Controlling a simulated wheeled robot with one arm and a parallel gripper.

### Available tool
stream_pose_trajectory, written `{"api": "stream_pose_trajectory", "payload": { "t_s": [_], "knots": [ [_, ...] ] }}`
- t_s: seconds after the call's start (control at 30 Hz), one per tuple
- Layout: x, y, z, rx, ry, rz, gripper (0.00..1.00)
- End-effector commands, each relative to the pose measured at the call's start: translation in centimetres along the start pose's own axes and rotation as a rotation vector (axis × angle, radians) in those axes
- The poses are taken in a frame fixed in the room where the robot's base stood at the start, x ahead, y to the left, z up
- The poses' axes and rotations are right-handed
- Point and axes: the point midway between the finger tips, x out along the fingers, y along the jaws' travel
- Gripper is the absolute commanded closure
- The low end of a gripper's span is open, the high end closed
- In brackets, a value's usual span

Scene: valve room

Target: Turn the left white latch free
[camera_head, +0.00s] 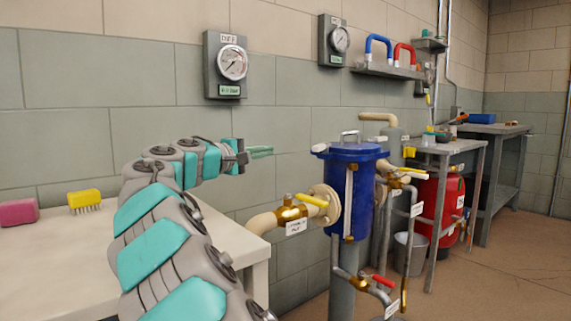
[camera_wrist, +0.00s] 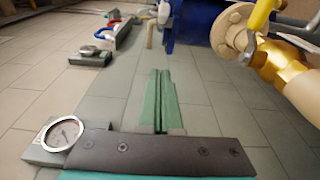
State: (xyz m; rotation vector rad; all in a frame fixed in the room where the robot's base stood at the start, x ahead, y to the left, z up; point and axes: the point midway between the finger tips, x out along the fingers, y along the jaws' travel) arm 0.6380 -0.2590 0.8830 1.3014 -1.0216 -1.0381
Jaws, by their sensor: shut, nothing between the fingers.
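A blue vessel (camera_head: 365,190) with a lid stands right of the centre in the head view. A long pale latch (camera_head: 349,200) runs upright down its near side, from the lid rim. Any other latch on the vessel is hidden or unclear. My gripper (camera_head: 262,151) is left of the vessel, near the wall and about level with the lid, clearly apart from it. Its green fingers are shut together and empty. In the wrist view my gripper (camera_wrist: 161,100) points along the wall, with the blue vessel (camera_wrist: 195,20) beyond at the top edge; the latch cannot be made out there.
A brass valve with a yellow handle (camera_head: 313,200) and a beige flange (camera_head: 326,206) sits left of the vessel. A lower valve has a red handle (camera_head: 384,281). Gauges (camera_head: 232,63) hang on the wall. A white table (camera_head: 75,245) holds a pink block and a yellow brush.

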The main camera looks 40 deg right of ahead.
Motion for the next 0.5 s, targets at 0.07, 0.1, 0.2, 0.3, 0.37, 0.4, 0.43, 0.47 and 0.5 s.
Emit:
{"api": "stream_pose_trajectory", "payload": {
  "t_s": [0.07, 0.1, 0.2, 0.3, 0.37, 0.4, 0.43, 0.47, 0.5],
  "knots": [
    [0.5, 0.1, 0.1, 0.017, -0.002, 0.001, 1.0],
    [0.7, 0.1, 0.1, 0.02, -0.003, 0.001, 1.0],
    [1.9, 0.2, 0.1, 0.02, -0.004, 0.001, 1.0],
    [3.6, 0.1, 0.1, 0.02, -0.003, -0.001, 1.0],
    [4.7, 0.0, 0.1, 0.017, -0.003, 0.0, 1.0],
    [5.5, -0.1, 0.1, 0.015, -0.003, -0.001, 1.0],
    [5.9, -0.1, 0.0, 0.015, -0.002, -0.002, 1.0],
    [6.4, -0.1, 0.0, 0.015, -0.001, -0.002, 1.0],
    [7.0, 0.0, 0.0, 0.016, -0.001, -0.001, 1.0]
  ]
}}
